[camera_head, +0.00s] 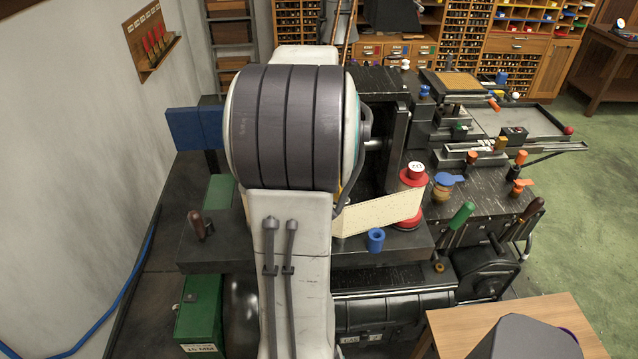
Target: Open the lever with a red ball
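A small red ball (568,130) shows at the right end of the type caster, by the right edge of a flat grey metal tray (530,120). Whether it sits on a lever arm is too small to tell. My arm's pale link and dark banded joint fill the middle of the view and hide part of the machine. My gripper is not visible, and the red ball shows nothing touching it.
Several other handles crowd the machine: a green one (462,215), a blue knob (375,240) and a brown-handled lever (200,224). A wooden table (460,330) stands at the front right. Green floor (590,220) is open at right; a grey wall (80,150) bounds the left.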

